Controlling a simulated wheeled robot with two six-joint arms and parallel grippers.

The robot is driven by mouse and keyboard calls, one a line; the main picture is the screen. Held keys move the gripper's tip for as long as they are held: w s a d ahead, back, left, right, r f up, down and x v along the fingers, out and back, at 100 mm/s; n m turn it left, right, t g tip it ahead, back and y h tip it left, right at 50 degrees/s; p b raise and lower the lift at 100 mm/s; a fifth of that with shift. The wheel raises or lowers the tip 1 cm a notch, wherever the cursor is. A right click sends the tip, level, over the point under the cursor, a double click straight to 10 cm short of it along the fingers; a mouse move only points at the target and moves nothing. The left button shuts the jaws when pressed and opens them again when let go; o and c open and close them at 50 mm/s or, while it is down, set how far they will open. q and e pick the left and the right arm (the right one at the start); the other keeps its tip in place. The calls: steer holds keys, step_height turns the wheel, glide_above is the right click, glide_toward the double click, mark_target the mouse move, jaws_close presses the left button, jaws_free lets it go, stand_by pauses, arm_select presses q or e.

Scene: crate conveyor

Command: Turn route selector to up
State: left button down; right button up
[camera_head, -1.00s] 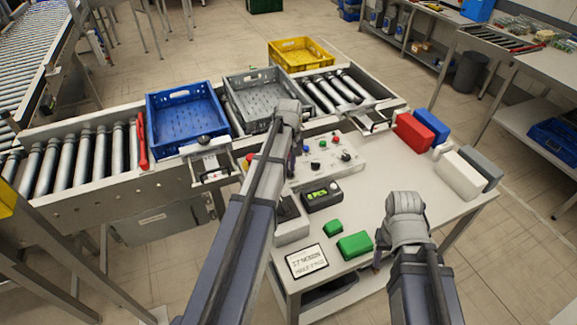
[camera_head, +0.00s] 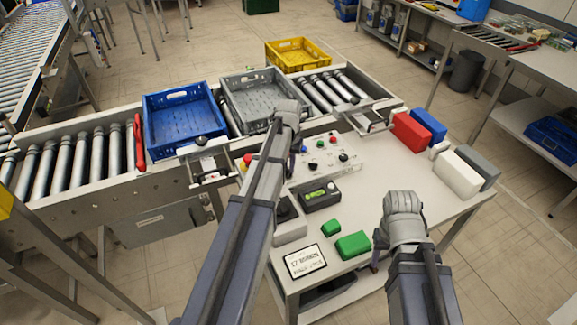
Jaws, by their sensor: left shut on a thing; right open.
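The light grey control panel (camera_head: 322,168) stands at the back of the table, with red, green and dark controls on its top. A black knob (camera_head: 343,157) shows uncovered on its right part. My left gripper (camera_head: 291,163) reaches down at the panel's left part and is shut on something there. My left wrist and forearm hide the fingertips and what they hold, so I cannot see which way the route selector points. My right gripper (camera_head: 377,258) hangs over the right part of the table, apart from the panel, open; its fingers are mostly hidden by its wrist.
A blue crate (camera_head: 187,153) and a grey crate (camera_head: 270,119) sit on the roller conveyor behind the panel, a yellow crate (camera_head: 298,66) further back. Green blocks (camera_head: 352,246), a sign (camera_head: 306,262) and a small display box (camera_head: 320,197) lie near the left arm. Red, blue, white and grey blocks stand right.

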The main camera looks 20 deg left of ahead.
stand_by(0.4)
arm_select(q)
steer(key=c, duration=0.9)
jaws_free()
steer(key=shift+r, duration=0.15)
step_height(320, 180, up, 8)
steer(key=p, duration=0.8)
steer(key=shift+f, duration=0.2)
steer(key=shift+s+f, duration=0.1)
steer(key=shift+f, duration=0.05)
